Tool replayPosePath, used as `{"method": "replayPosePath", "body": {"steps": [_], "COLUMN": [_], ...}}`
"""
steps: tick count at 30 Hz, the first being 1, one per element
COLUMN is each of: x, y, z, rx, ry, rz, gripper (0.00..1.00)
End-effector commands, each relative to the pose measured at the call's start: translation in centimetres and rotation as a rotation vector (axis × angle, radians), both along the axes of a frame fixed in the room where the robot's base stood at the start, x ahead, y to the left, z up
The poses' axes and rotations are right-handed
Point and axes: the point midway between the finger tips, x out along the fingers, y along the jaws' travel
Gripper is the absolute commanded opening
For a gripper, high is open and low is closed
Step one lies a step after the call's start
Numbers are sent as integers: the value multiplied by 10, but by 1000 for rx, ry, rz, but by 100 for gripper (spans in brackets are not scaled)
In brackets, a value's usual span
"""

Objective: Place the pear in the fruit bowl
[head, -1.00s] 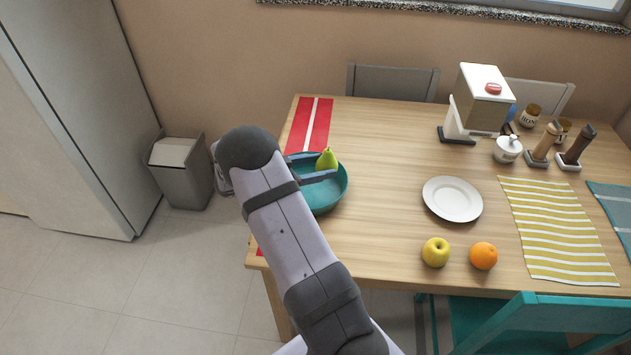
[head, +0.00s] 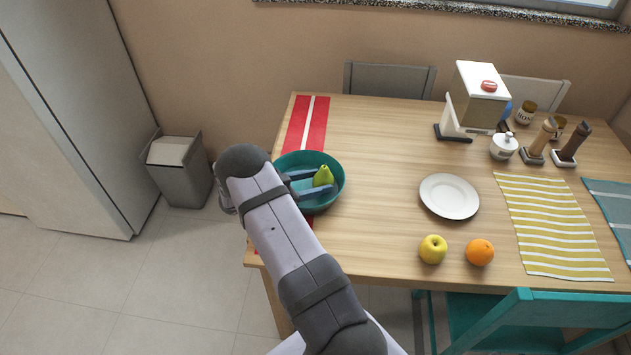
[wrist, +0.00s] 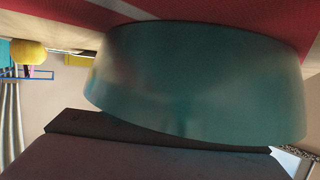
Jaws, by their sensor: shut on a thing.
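The green pear (head: 323,176) is between the fingers of my gripper (head: 318,184), which is shut on it. The pear and the fingers are inside the teal fruit bowl (head: 336,199), below its far rim in the head view. Whether the pear touches the bowl's bottom cannot be told. In the wrist view the outer wall of the bowl (wrist: 200,85) fills the middle, and the pear is hidden. The bowl stands on a red runner with a white stripe (head: 306,125) at the table's left end.
A white plate (head: 449,197), a yellow apple (head: 433,250) and an orange (head: 480,252) lie right of the bowl on the wooden table (head: 385,150). A coffee machine (head: 473,100) and bottles stand at the back right. A grey bin (head: 182,182) is on the floor at left.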

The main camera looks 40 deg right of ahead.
Motion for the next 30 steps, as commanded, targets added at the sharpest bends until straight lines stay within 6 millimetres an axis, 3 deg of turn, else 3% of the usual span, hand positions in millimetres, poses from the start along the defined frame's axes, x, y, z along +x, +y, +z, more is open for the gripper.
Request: {"method": "replayPosePath", "body": {"steps": [8, 9, 11, 23, 30], "x": [0, 0, 0, 0, 4], "y": [0, 0, 0, 0, 26], "z": [-4, -4, -3, 1, 7], "rx": [-1, 0, 0, 0, -1], "ry": [1, 1, 1, 1, 1], "rz": [0, 0, 0, 0, 4], "gripper": [18, 53, 67, 67, 67]}}
